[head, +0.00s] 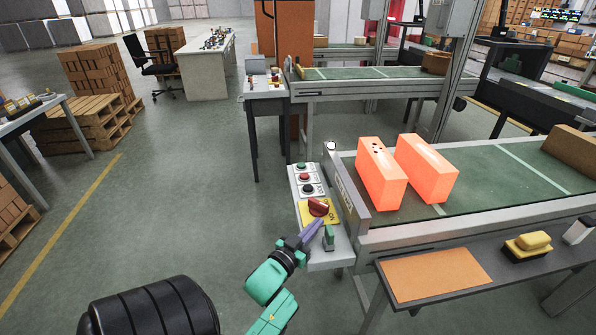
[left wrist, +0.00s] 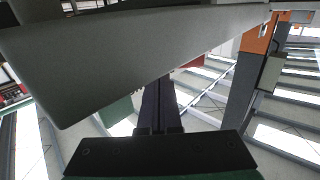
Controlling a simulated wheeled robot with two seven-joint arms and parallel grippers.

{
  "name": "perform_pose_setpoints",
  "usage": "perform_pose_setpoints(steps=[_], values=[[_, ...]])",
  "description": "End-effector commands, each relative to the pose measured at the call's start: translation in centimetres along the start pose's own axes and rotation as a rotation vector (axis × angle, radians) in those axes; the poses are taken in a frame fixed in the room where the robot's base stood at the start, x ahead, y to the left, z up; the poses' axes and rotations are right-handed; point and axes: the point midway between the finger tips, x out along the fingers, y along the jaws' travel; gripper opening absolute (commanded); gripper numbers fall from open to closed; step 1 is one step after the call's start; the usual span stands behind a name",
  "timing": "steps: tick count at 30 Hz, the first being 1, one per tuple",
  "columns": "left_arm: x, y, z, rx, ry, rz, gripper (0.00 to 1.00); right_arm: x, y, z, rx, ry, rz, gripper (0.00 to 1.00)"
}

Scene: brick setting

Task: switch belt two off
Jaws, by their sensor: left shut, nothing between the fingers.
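A grey control panel (head: 335,256) stands at the near end of the closest conveyor belt (head: 478,188). It carries a green button (head: 301,166), a red button (head: 304,177), a black button (head: 307,189), a red rotary switch (head: 318,207) on a yellow plate, and a green upright part (head: 328,239). My left gripper (head: 312,230) is shut and empty, its tips just below the red switch and left of the green part. Contact cannot be told. In the left wrist view the dark fingers (left wrist: 158,105) point toward a large grey surface. My right gripper is not in view.
Two orange glowing blocks (head: 382,172) (head: 427,167) stand on the near belt. A side shelf (head: 508,274) holds an orange-brown sheet (head: 434,274) and a yellow item (head: 528,245). Another belt (head: 370,73) with its own panel stand (head: 264,88) lies behind.

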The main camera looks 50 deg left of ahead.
Motion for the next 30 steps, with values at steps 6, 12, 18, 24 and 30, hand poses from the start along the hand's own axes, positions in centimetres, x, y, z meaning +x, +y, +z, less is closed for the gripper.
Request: perform_pose_setpoints(steps=[6, 12, 18, 24, 30], values=[[-5.6, -0.1, 0.2, 0.001, -0.005, -0.002, 0.00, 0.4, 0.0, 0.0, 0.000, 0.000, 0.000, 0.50], [-9.0, 0.0, 0.1, 0.001, -0.001, -0.001, 0.00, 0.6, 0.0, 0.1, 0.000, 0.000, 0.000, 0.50], [-9.7, 0.0, -0.1, 0.002, 0.002, 0.000, 0.00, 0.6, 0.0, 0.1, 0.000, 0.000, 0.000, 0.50], [-9.6, 0.0, -0.1, 0.004, 0.002, -0.001, 0.00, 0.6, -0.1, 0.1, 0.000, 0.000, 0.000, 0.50], [-8.0, -2.1, -0.4, 0.214, -0.031, -0.045, 0.00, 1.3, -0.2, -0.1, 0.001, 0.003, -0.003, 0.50]])
